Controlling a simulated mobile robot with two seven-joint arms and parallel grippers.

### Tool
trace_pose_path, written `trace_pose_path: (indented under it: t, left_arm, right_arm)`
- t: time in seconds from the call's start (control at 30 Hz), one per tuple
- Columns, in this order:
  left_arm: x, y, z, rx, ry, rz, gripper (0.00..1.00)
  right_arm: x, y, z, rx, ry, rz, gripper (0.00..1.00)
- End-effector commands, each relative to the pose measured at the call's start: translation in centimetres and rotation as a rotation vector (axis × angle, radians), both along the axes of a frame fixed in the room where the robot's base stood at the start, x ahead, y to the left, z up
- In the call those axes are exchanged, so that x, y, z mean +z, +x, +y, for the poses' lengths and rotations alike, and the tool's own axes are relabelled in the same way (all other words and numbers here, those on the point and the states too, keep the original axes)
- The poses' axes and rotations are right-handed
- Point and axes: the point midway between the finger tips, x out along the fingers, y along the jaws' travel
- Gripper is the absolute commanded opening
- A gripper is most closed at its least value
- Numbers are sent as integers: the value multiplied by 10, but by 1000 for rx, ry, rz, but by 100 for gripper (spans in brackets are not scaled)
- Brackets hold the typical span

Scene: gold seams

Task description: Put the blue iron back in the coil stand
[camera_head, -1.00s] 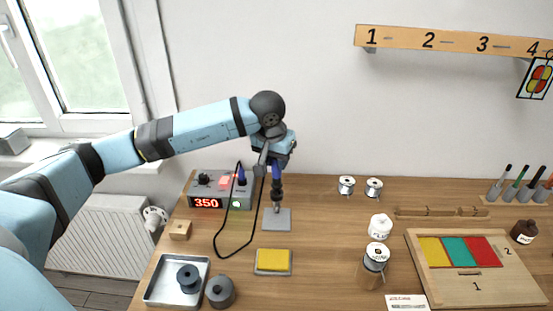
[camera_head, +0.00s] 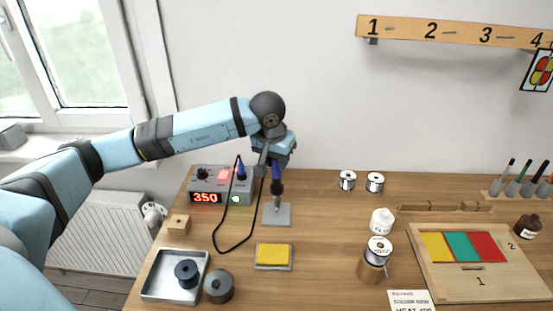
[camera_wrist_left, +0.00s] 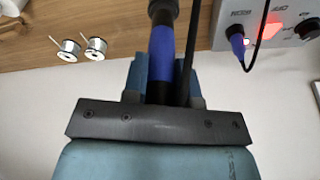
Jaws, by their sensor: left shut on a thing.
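The blue iron (camera_head: 277,171) hangs upright, tip down, over a grey square base plate (camera_head: 283,221) on the table. My left gripper (camera_head: 274,158) is shut on its blue handle, which also shows between the fingers in the left wrist view (camera_wrist_left: 161,48). Dark parts and a thin metal end show below the handle. I cannot tell which of them belong to the coil stand, or whether the tip is inside the coil or above it. A black cable (camera_head: 224,249) loops over the table. My right gripper is out of view.
The control box (camera_head: 221,190), its display reading 350, stands just left of the iron. A yellow sponge (camera_head: 273,254) lies in front. A metal tray (camera_head: 160,291) with a dark spool is at front left. Solder reels (camera_head: 347,180) stand to the right. A wooden board (camera_head: 480,285) fills the far right.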

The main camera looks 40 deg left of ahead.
Motion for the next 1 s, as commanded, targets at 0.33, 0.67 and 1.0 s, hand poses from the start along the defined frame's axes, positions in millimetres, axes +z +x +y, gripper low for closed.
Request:
trace_pose_path:
  t: [0.33, 0.67, 1.0]
  left_arm:
    - [-4, 0, 0, 0, 0, -1, 52]
    - [-4, 0, 0, 0, 0, 0, 81]
    - [-2, 0, 0, 0, 0, -1, 82]
  right_arm:
    - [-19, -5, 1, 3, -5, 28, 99]
    - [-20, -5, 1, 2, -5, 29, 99]
    - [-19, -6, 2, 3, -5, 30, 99]
